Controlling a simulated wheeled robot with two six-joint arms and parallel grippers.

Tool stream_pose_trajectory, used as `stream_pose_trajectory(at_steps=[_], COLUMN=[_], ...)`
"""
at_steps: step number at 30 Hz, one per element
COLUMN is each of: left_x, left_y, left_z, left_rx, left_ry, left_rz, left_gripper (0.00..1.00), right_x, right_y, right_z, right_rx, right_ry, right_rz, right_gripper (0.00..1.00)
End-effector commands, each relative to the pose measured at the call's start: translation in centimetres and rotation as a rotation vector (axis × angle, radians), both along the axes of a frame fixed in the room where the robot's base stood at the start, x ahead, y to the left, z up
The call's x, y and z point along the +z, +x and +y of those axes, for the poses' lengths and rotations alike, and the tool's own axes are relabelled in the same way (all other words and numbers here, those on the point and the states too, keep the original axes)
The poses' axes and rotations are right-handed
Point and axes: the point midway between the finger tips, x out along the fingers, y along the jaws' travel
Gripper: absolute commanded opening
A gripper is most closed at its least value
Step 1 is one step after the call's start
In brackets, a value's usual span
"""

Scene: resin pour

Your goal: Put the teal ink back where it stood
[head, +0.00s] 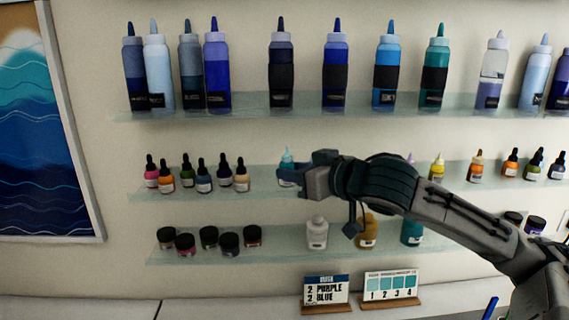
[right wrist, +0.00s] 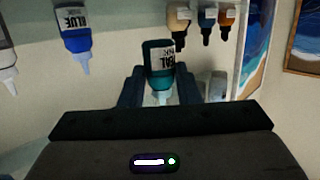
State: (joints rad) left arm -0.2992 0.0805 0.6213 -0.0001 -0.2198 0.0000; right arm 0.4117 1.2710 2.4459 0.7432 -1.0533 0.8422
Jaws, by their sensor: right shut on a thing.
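The teal ink (right wrist: 159,62) is a small teal bottle with a pale nozzle, seen upside down in the right wrist view with its label facing the camera. My right gripper (right wrist: 159,80) is shut on it, one dark finger on each side. In the head view the bottle's pale teal top (head: 286,158) shows at the tip of my right gripper (head: 302,175), at the middle shelf (head: 262,184). The gripper hides part of the bottle, and I cannot tell whether its base touches the shelf. My left gripper is not in view.
Several dropper bottles (head: 203,178) stand left of the teal ink on the middle shelf. A blue bottle (right wrist: 76,32) stands on its other side, hidden by my arm in the head view. Squeeze bottles (head: 281,75) line the top shelf. A white bottle (head: 317,233) stands below.

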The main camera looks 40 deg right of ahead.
Motion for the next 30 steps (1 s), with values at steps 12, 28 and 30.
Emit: stream_pose_trajectory(at_steps=[12, 28, 30], left_x=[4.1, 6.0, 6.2], left_y=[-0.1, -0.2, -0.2], left_z=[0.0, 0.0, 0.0], left_rx=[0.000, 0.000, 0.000], left_ry=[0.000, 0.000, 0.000], left_rz=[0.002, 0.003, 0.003], left_gripper=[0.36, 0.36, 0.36], right_x=[-0.2, -3.3, -3.9], right_y=[5.6, 7.1, 7.1], right_z=[-1.8, -2.3, -2.3], right_rx=[-0.001, 0.000, 0.000], right_ry=[0.007, -0.001, -0.001], right_rz=[0.000, 0.004, 0.002], right_gripper=[0.07, 0.07, 0.07])
